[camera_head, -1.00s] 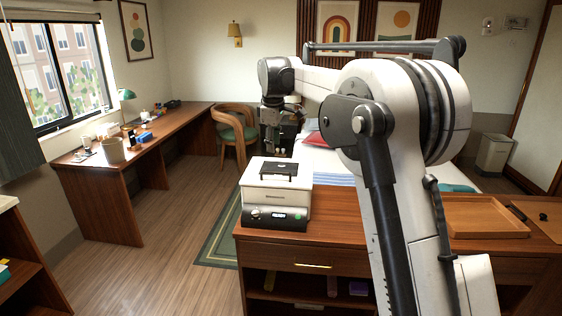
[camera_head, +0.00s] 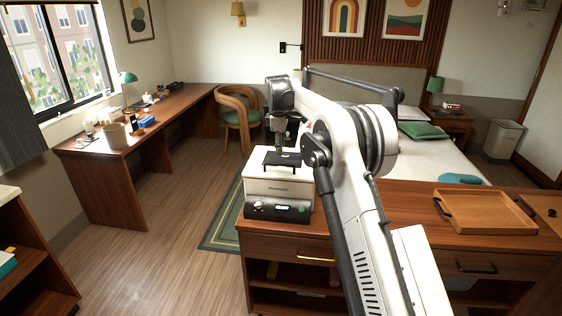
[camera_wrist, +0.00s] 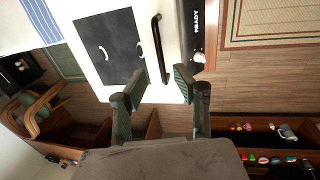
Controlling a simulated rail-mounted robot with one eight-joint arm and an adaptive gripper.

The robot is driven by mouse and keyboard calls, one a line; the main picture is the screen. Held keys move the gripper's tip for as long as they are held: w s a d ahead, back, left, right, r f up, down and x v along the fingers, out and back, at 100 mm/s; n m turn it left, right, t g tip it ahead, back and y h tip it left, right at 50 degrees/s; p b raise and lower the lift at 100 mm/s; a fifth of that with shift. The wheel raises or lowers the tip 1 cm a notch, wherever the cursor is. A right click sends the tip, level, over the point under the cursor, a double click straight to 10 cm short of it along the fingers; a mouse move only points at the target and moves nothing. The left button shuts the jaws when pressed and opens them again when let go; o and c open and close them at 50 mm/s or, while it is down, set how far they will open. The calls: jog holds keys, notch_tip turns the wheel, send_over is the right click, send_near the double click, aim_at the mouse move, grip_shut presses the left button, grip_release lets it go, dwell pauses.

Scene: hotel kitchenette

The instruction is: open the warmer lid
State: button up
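The warmer (camera_head: 278,187) is a white box on a dark base with a lit display, standing at the left end of the wooden counter. Its lid (camera_head: 257,163) is down, with a dark plate on top. In the wrist view the white lid (camera_wrist: 112,82) fills the upper middle, with a black bar handle (camera_wrist: 156,48) and the dark plate (camera_wrist: 110,46). The display reads READY. My gripper (camera_wrist: 160,80) is open, its two fingers apart over the lid's edge near one end of the bar handle. In the head view my gripper (camera_head: 280,150) is above the lid; contact is unclear.
A wooden tray (camera_head: 487,212) lies on the counter (camera_head: 420,200) at the right. A bed stands behind the counter. A desk (camera_head: 160,120) and a green-seated chair (camera_head: 238,116) are at the left, with open floor between.

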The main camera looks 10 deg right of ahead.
jog(key=f, duration=0.2)
jog(key=w+f, duration=0.1)
jog(key=f, duration=0.4)
jog(key=shift+w+d+f+p, duration=0.25)
jog(key=shift+f+p, duration=0.05)
jog(key=shift+p, duration=0.05)
grip_shut()
